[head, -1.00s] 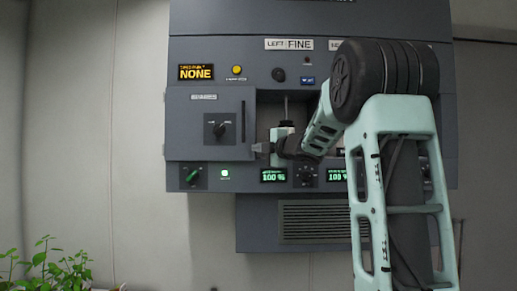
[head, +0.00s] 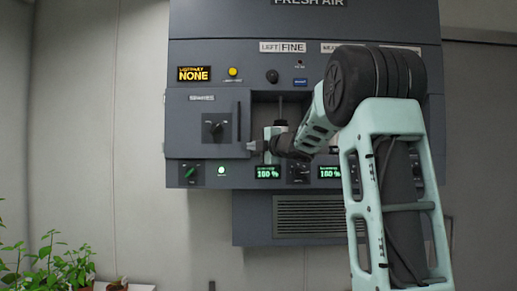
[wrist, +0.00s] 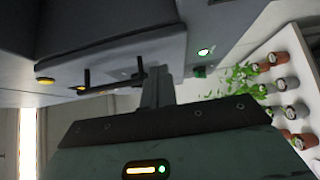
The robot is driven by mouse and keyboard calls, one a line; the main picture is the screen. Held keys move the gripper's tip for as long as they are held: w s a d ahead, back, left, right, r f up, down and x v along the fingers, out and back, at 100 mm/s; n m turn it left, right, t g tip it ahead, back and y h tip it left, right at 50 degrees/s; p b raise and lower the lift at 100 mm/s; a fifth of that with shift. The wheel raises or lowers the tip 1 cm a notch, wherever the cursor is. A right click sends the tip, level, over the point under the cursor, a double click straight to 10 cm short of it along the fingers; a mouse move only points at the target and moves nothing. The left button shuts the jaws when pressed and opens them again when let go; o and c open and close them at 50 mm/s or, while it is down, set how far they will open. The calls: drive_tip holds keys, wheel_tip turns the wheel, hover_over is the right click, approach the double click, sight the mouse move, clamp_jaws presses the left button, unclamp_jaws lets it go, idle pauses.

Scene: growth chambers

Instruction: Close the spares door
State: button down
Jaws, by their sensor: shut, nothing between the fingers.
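The spares door (head: 195,135) is a grey panel at the left of the wall unit in the head view, under a "SPARES" label. In the wrist view the shut fingers (wrist: 157,88) reach up to the edge of a grey panel (wrist: 115,50); contact is unclear.
A recess (head: 263,112) opens right of the door, partly hidden by my arm. A green knob (head: 190,171), a lit green lamp (head: 221,170) and displays (head: 269,172) sit below. A vent box (head: 308,217) hangs under the unit. Potted plants (head: 62,268) stand at lower left.

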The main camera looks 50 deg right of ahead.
drive_tip(key=s+a+b, duration=0.1)
drive_tip(key=s+b, duration=0.2)
drive_tip(key=s, duration=0.7)
drive_tip(key=shift+s, duration=0.1)
